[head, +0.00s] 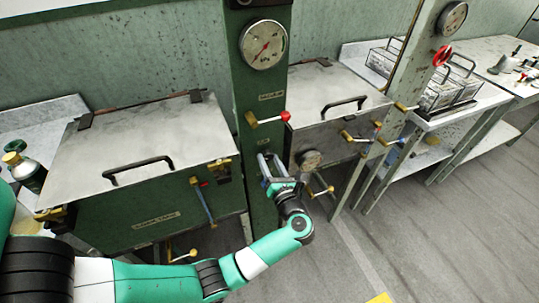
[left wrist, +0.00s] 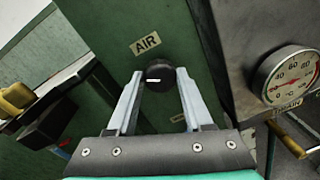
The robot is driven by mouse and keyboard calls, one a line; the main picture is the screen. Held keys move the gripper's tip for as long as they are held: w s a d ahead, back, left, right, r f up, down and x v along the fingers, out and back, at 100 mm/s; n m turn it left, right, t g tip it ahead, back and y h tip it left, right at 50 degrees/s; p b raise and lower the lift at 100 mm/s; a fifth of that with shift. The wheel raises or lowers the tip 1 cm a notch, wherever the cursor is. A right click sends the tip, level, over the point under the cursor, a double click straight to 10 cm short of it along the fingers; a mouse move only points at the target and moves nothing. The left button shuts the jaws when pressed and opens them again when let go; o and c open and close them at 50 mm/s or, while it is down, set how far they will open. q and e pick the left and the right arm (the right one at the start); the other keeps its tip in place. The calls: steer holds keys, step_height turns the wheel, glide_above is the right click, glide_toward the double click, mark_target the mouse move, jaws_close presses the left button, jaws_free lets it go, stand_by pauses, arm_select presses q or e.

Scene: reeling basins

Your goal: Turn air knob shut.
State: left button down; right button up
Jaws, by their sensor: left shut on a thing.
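The air knob (left wrist: 160,74) is a round black knob with a short white pointer line, on a green post under a label reading AIR (left wrist: 145,43). The white line lies nearly level in the left wrist view. My left gripper (left wrist: 160,78) has its two pale fingers on either side of the knob and is shut on it. In the head view my left gripper (head: 268,168) is against the lower part of the green post (head: 262,85); I cannot make out the knob there. My right gripper is not in view.
A gauge (left wrist: 291,75) sits right of the knob on a grey tank. The head view shows a red-ended valve lever (head: 267,118) above my gripper, a large lidded green basin (head: 145,160) to the left, and a grey basin (head: 335,100) to the right.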

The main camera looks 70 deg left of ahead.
arm_select(q)
steer(key=m+p, duration=0.2)
steer(key=m, duration=0.1)
steer(key=shift+w+r+m+p, duration=0.1)
steer(key=shift+r+m+p, duration=0.1)
steer(key=shift+m+p, duration=1)
steer(key=shift+m, duration=0.4)
steer(key=shift+f+m+g+p, duration=0.1)
steer(key=shift+m+g+p, duration=0.35)
steer(key=shift+m, duration=0.75)
steer(key=shift+w+f+m+p, duration=0.1)
steer(key=shift+m+p, duration=0.5)
steer(key=shift+m, duration=0.6)
steer(key=shift+f, duration=0.1)
steer(key=shift+c, duration=1.5)
jaws_free()
steer(key=shift+d, duration=0.1)
